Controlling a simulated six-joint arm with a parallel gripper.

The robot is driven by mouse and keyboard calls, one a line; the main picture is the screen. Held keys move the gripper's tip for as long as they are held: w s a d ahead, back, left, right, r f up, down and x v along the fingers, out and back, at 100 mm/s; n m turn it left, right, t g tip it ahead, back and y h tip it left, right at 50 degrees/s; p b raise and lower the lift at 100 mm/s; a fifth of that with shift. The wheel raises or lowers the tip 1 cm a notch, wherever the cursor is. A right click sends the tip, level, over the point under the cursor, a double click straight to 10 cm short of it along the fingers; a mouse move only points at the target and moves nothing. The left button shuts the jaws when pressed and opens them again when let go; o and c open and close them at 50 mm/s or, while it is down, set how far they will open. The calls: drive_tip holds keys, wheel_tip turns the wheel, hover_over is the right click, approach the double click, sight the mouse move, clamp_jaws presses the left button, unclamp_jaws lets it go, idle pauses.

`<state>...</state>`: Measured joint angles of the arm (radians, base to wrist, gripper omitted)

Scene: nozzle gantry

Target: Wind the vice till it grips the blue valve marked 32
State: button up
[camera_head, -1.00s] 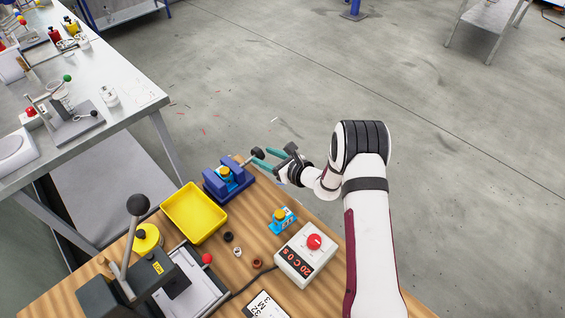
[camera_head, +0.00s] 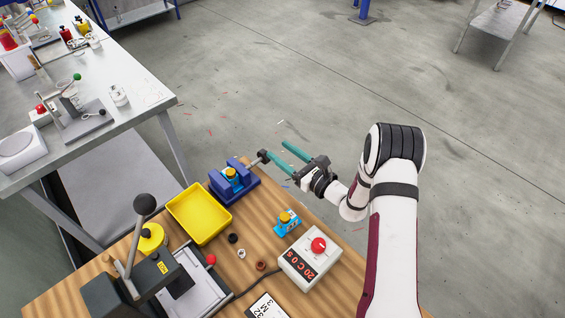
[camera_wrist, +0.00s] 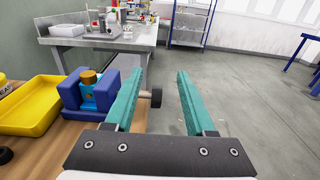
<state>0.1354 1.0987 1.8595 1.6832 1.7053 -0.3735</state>
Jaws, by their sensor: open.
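The blue vice (camera_head: 234,186) stands at the far edge of the wooden bench, and it also shows in the wrist view (camera_wrist: 70,94). A blue valve (camera_head: 231,178) with a yellow-orange top sits between its jaws; I cannot tell whether they touch it, nor read its marking. The vice's dark handle knob (camera_head: 263,156) sticks out past the bench edge on a rod. My gripper (camera_head: 276,150) is open and empty, its teal fingers beside the knob. In the wrist view the knob (camera_wrist: 156,97) shows near the left finger.
A yellow tray (camera_head: 199,213) lies left of the vice. A control box with a red button (camera_head: 310,257) and a lever press (camera_head: 146,270) stand nearer. Small rings lie between them. A grey side table (camera_head: 85,120) stands left. Right of the bench is open floor.

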sight(264, 155)
wheel_tip(264, 155, down, 8)
drive_tip(key=x, duration=0.8)
drive_tip(key=shift+r, duration=0.3)
clamp_jaws()
drive_tip(key=shift+w, duration=0.1)
